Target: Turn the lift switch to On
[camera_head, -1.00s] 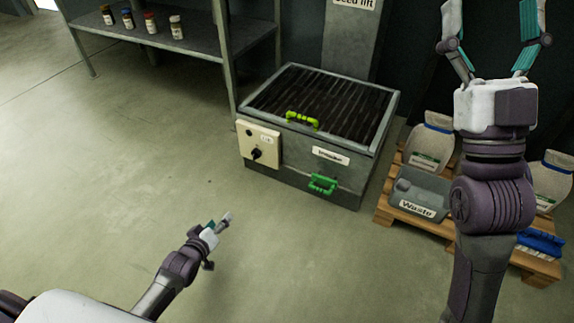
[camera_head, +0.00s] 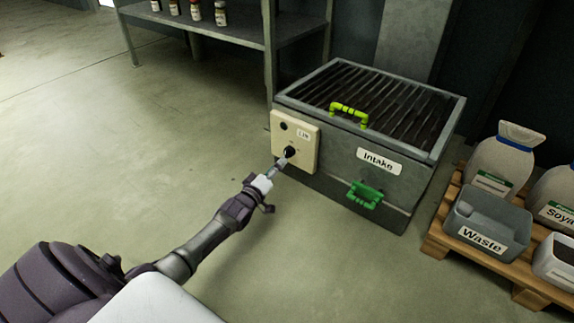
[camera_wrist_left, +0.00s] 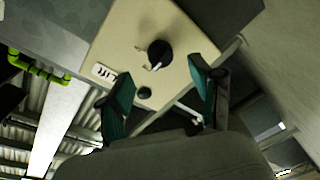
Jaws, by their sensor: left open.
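The lift switch is a black round knob (camera_head: 290,152) on a cream control box (camera_head: 309,151) on the front left of the grey intake bin. The box carries a small label that reads Lift. My left gripper (camera_head: 279,164) is just in front of the knob, at its lower left. In the left wrist view, the knob (camera_wrist_left: 159,54) with its pale pointer mark lies ahead of the open teal fingers of my left gripper (camera_wrist_left: 160,95). The fingers appear apart from the knob. My right gripper is out of view.
The intake bin (camera_head: 330,165) has a slatted top, a yellow-green handle (camera_head: 349,113) and a green handle (camera_head: 365,195). A wooden pallet (camera_head: 480,258) at right holds a grey Waste container (camera_head: 487,228) and bags. A shelf (camera_head: 222,28) with jars stands behind. The floor at left is clear.

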